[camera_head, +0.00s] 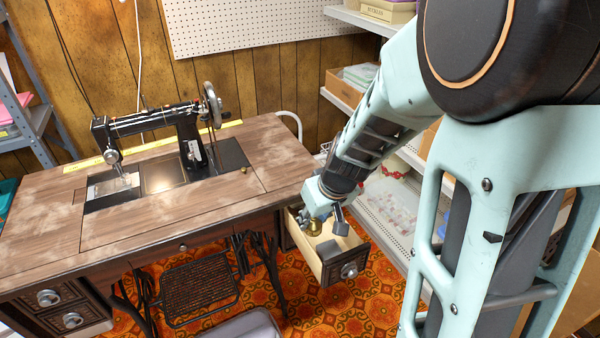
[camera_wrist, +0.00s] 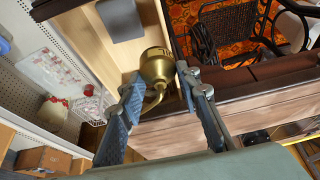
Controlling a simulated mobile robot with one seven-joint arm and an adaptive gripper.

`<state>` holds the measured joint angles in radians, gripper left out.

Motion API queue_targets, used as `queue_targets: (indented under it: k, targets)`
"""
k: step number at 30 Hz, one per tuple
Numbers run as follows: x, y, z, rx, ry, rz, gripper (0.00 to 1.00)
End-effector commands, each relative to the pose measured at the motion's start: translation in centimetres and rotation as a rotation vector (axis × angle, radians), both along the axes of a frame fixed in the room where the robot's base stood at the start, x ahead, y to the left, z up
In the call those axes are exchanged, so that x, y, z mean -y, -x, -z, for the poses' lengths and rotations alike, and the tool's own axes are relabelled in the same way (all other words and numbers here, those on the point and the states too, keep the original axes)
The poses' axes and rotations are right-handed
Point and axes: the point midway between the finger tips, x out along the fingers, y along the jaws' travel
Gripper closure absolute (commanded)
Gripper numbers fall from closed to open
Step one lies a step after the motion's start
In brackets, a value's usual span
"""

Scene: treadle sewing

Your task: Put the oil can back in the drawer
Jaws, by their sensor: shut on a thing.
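The oil can (camera_wrist: 157,66) is brass with a round body and a thin bent spout. My gripper (camera_wrist: 160,80) is shut on it, one finger on each side, in the wrist view. In the head view, the can (camera_head: 313,227) shows only partly beside my gripper (camera_head: 325,212). The drawer (camera_head: 334,270) is pulled out at the right end of the sewing table. The can is over or inside the open drawer; I cannot tell whether it touches the bottom. The drawer also shows in the wrist view (camera_wrist: 88,40).
A dark grey block (camera_wrist: 122,18) lies in the drawer. The wooden table (camera_head: 180,212) carries a black sewing machine (camera_head: 160,125). White shelves (camera_head: 365,205) with boxes stand just right of the drawer. The iron treadle (camera_head: 200,290) is under the table.

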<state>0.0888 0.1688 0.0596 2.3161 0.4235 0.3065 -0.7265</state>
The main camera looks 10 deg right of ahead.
Motion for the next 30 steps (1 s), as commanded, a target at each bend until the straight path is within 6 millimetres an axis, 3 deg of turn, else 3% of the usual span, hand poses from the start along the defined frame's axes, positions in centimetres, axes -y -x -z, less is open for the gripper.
queue_targets:
  k: [6, 10, 17, 25, 30]
  targets:
    - [1.4, -3.8, 4.1, -0.002, 0.0, 0.002, 0.94]
    - [1.8, -5.1, 5.5, -0.001, 0.0, 0.001, 0.94]
    - [2.2, -6.1, 6.4, 0.0, 0.0, 0.0, 0.94]
    - [2.3, -6.4, 9.8, -0.001, -0.001, 0.0, 0.94]
    - [2.3, -6.5, 9.8, 0.0, 0.0, -0.001, 0.94]
